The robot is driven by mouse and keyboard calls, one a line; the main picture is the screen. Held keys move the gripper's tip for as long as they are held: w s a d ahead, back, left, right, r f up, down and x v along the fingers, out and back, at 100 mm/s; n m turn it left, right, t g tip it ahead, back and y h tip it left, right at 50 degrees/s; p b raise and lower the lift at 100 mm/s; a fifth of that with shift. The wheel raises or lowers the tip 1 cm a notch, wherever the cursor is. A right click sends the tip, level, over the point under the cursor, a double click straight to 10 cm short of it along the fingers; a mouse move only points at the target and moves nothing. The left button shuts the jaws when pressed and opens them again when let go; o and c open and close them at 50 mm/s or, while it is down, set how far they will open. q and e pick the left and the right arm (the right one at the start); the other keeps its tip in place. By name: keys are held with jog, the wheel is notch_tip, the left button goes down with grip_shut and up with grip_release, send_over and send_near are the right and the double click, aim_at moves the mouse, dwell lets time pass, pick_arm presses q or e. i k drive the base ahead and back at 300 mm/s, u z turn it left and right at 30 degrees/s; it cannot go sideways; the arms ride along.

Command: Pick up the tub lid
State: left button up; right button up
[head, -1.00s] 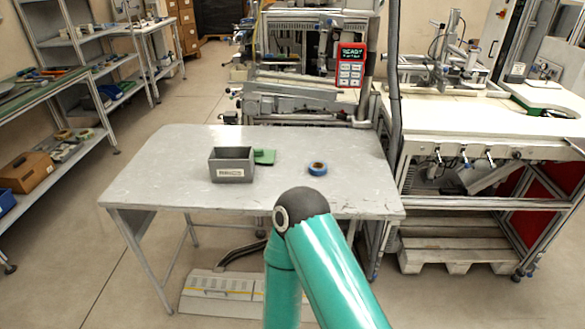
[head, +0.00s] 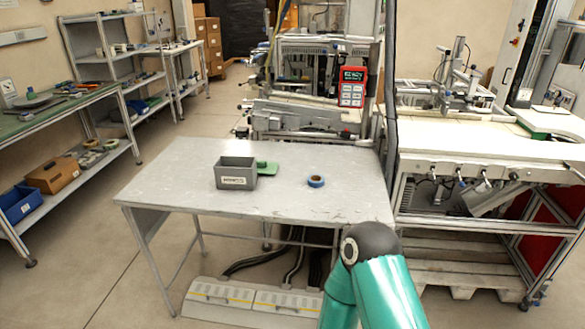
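A green flat piece, which looks like the tub lid (head: 268,168), lies on the grey table just behind and to the right of a grey tub. The grey tub (head: 237,173) stands open on the table with a white label on its front, and it partly hides the green piece. A teal arm link of mine with a dark joint shows at the lower right, in front of the table. Neither of my grippers is in view.
The grey table (head: 180,186) has free room at its left and front. A machine with a red control panel (head: 352,88) stands behind it. A white-topped bench (head: 480,138) stands close at the right. Shelves (head: 70,165) with boxes line the left.

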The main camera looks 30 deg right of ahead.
aim_at(264, 167)
jog(key=z, duration=0.2)
jog(key=i, duration=1)
